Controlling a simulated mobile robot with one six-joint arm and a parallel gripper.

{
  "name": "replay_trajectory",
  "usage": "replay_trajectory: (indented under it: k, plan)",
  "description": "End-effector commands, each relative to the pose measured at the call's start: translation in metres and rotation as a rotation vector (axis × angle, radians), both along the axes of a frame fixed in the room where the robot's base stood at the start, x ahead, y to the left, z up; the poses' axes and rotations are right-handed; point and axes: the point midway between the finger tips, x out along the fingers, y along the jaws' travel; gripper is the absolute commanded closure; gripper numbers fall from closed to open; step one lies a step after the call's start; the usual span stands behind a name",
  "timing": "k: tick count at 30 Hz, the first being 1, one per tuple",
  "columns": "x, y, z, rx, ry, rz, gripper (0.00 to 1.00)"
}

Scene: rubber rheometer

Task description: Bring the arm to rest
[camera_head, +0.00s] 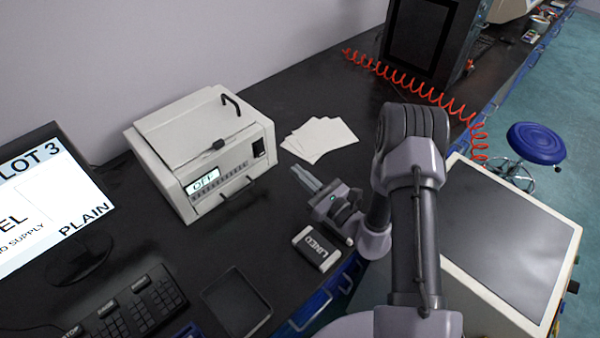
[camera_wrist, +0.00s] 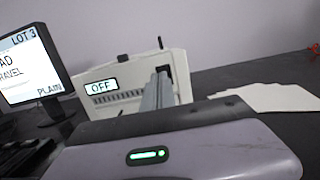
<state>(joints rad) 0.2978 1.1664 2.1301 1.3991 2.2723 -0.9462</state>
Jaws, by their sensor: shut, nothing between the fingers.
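My arm reaches in from the lower right of the head view and is bent at the elbow. My gripper (camera_head: 304,176) is shut and empty, above the black bench in front of the cream instrument (camera_head: 200,150). In the wrist view the shut fingers (camera_wrist: 158,92) point toward the instrument's front. The instrument's lid is down and its display reads OFF, also in the wrist view (camera_wrist: 101,87). I cannot tell the exact gap between the fingertips and the instrument.
A monitor (camera_head: 45,205), a keyboard (camera_head: 130,308) and a dark tray (camera_head: 237,303) are at left. A red coiled hose (camera_head: 400,82), a dark cabinet (camera_head: 425,40) and a blue stool (camera_head: 536,143) are farther back.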

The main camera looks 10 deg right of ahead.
Motion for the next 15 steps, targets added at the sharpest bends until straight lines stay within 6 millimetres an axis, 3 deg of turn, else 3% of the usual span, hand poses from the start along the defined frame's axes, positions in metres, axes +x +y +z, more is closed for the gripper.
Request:
replay_trajectory:
  k: [11, 13, 15]
  plan:
    - [0.0, 0.0, 0.0, 0.0, 0.0, 0.001, 1.0]
    - [0.0, 0.005, 0.006, -0.005, -0.008, 0.022, 1.0]
    - [-0.004, 0.021, 0.03, -0.025, -0.041, 0.103, 1.0]
